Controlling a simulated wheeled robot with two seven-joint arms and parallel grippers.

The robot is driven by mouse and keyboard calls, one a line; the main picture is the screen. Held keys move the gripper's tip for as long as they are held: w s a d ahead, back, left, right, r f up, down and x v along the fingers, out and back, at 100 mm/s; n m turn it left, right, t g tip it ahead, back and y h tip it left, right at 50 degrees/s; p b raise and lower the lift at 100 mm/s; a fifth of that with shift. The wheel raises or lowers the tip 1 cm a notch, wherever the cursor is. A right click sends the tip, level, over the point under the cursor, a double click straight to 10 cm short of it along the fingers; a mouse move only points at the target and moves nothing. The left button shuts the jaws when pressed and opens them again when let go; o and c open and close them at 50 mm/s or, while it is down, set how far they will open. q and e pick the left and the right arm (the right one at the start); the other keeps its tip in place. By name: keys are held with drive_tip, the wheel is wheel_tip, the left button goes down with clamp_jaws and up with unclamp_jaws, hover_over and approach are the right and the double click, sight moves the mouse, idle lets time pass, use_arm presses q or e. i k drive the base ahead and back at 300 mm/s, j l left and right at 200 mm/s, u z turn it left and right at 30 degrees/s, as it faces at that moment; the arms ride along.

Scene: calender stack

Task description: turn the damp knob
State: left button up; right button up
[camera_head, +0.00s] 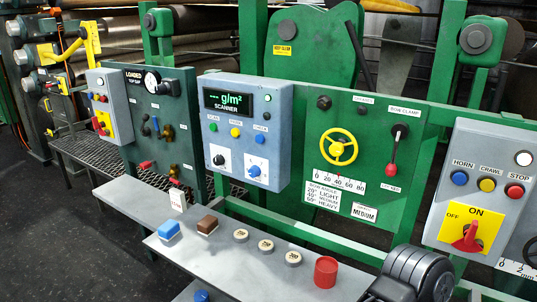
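The grey scanner box (247,128) stands in the middle, with a lit green display and small coloured buttons. Two knobs sit along its lower edge: a black knob (219,160) on a white plate and a blue knob (254,171) on a white plate. Their small lettering is too small to read, so I cannot tell which is the damp knob. Nothing touches either knob.
A yellow handwheel (338,147) is on the green panel.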

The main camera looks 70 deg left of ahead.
sight(254, 171)
drive_tip(key=u, duration=2.75)
drive_tip(key=i+l, duration=0.1)
drive_tip(key=l, duration=0.2)
drive_tip(key=i+l, duration=0.15)
drive_tip(key=l, duration=0.2)
